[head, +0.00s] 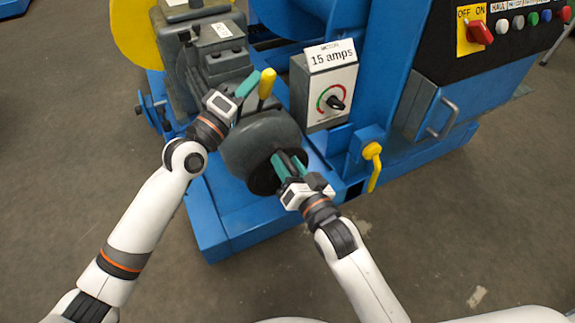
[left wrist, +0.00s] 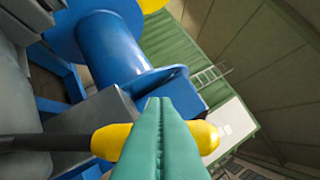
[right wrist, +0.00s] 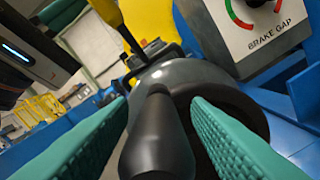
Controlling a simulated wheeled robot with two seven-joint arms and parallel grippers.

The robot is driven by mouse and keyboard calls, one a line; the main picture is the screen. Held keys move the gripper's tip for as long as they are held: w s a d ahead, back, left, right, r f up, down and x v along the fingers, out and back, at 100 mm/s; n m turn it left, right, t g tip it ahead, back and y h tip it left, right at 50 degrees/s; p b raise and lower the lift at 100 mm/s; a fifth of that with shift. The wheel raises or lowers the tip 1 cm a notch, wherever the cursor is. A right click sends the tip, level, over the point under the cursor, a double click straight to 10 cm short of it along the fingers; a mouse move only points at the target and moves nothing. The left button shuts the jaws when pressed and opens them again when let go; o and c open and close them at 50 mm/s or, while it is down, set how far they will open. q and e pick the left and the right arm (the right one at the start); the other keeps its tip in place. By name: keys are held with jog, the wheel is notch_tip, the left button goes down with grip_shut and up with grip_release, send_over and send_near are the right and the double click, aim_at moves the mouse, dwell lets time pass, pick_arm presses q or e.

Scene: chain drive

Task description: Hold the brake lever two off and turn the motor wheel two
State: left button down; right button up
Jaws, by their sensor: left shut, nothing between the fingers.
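The brake lever with a yellow grip (head: 267,83) stands behind the grey motor (head: 250,143). My left gripper (head: 253,82) is shut and empty, its teal fingers beside the grip. In the left wrist view the yellow grip (left wrist: 205,137) lies crosswise behind the shut fingers (left wrist: 160,125); whether they touch cannot be told. The black motor wheel (head: 262,178) is on the motor's near end, partly hidden by my right gripper (head: 285,160). In the right wrist view the right fingers are open, one on each side of a black handle (right wrist: 155,140) in front of the wheel (right wrist: 258,115).
A yellow hooked handle (head: 374,165) sticks out farther right. A control panel with a red switch (head: 481,33) is at the upper right. The floor in front is open.

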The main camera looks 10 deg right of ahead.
pick_arm(q)
jog(key=shift+s+d+f, duration=0.15)
jog(key=shift+d+f, duration=0.1)
jog(key=shift+d, duration=0.1)
pick_arm(e)
jog(key=v, duration=1.2)
jog(key=shift+a+r, duration=0.1)
dwell(0.6)
